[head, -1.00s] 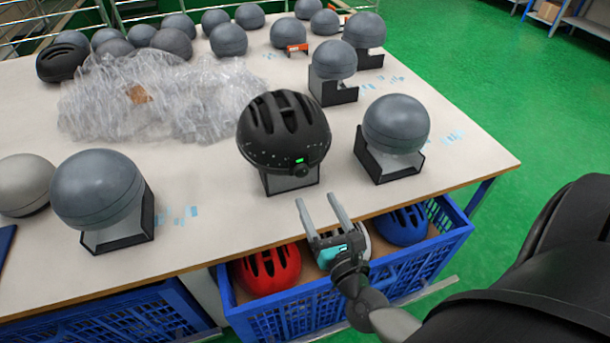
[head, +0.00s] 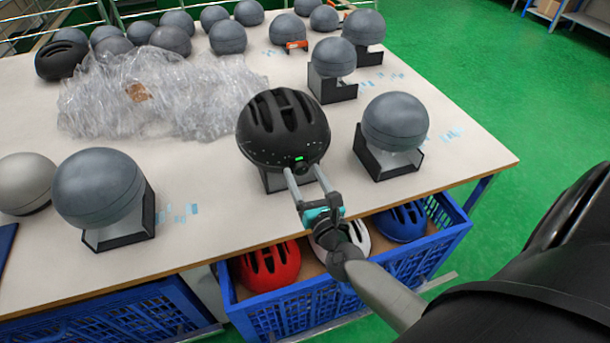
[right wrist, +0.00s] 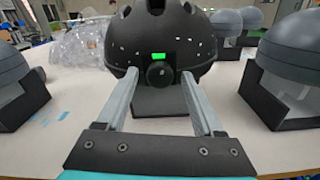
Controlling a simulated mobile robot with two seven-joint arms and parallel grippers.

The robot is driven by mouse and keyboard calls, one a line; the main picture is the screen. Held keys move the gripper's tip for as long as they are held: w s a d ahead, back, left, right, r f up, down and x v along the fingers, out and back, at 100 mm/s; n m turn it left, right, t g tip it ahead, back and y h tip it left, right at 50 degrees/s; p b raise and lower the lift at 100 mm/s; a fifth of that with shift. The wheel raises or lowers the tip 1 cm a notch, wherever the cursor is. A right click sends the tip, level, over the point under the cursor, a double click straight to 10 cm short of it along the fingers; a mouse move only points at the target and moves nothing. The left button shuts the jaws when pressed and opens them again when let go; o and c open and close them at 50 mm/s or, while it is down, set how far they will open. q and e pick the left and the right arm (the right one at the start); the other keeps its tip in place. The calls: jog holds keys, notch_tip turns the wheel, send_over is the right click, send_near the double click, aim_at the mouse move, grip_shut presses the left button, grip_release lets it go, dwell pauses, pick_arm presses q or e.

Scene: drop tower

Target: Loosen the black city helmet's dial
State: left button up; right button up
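The black city helmet (head: 282,128) sits on a head form on a black stand near the table's front edge. In the right wrist view the helmet (right wrist: 158,30) faces me, with a green light above its round black dial (right wrist: 159,74). My right gripper (head: 304,174) is open just in front of the helmet's lower rim. In the right wrist view its fingers (right wrist: 157,90) stand to either side of the dial, with a gap on each side; they do not appear to touch it. The dial is hidden in the head view. My left gripper is not in view.
Grey head forms on stands flank the helmet at right (head: 395,122) and left (head: 98,188). Clear plastic wrap (head: 190,100) lies behind. A blue crate (head: 290,318) with red, white and blue helmets is below the table edge.

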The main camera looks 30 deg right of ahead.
grip_shut()
dwell(0.3)
